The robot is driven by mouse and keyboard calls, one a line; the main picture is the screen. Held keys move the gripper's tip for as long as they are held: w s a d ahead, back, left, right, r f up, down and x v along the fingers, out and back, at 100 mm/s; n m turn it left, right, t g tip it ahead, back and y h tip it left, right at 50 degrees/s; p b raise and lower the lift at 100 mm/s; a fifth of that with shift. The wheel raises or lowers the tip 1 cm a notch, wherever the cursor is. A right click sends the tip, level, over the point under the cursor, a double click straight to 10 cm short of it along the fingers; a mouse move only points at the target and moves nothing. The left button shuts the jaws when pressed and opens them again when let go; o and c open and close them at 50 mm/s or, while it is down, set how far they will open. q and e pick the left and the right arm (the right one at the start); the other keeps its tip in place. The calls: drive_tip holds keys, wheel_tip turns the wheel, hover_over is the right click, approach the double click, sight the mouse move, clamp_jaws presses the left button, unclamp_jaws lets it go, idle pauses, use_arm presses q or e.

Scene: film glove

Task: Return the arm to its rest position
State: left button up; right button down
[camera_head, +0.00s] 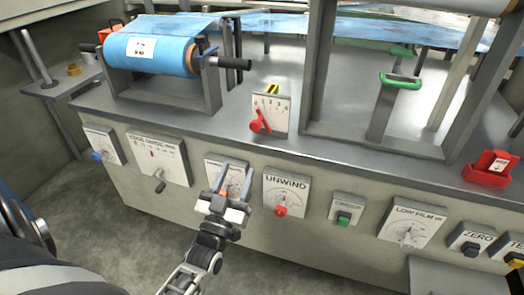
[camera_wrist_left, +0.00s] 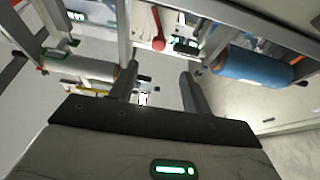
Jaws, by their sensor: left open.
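My left gripper (camera_head: 235,180) is in front of the machine's front panel, in the lower middle of the head view. Its two fingers point up and are apart, with nothing held between them. It covers part of a small dial plate (camera_head: 226,174) left of the UNWIND dial. In the left wrist view the open fingers of my left gripper (camera_wrist_left: 158,80) also show, with an empty gap between them. My right gripper is not in view.
The front panel carries several controls, including the UNWIND dial (camera_head: 286,193) and a green button (camera_head: 344,217). A blue film roll (camera_head: 150,54) and a red-handled lever (camera_head: 260,122) are above. Grey floor (camera_head: 110,235) is clear left of the arm.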

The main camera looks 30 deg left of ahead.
use_arm(q)
drive_tip(key=s+d+f+m+g+h, duration=0.3)
drive_tip(key=s+d+g+h, duration=0.2)
drive_tip(key=d, duration=0.4)
drive_tip(key=s+d+f+m+g+h, duration=0.25)
drive_tip(key=s+d+g+h, duration=0.2)
drive_tip(key=d, duration=0.55)
wheel_tip(320, 180, up, 7)
drive_tip(key=s+g+p, duration=0.1)
drive_tip(key=s+p, duration=0.1)
drive_tip(key=p, duration=1)
drive_tip(key=shift+s+a+g+y, duration=0.35)
drive_tip(key=shift+a, duration=0.1)
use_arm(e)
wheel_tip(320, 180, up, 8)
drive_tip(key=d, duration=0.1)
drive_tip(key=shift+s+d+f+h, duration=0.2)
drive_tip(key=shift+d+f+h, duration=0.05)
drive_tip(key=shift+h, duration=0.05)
use_arm(q)
drive_tip(key=shift+r, duration=0.1)
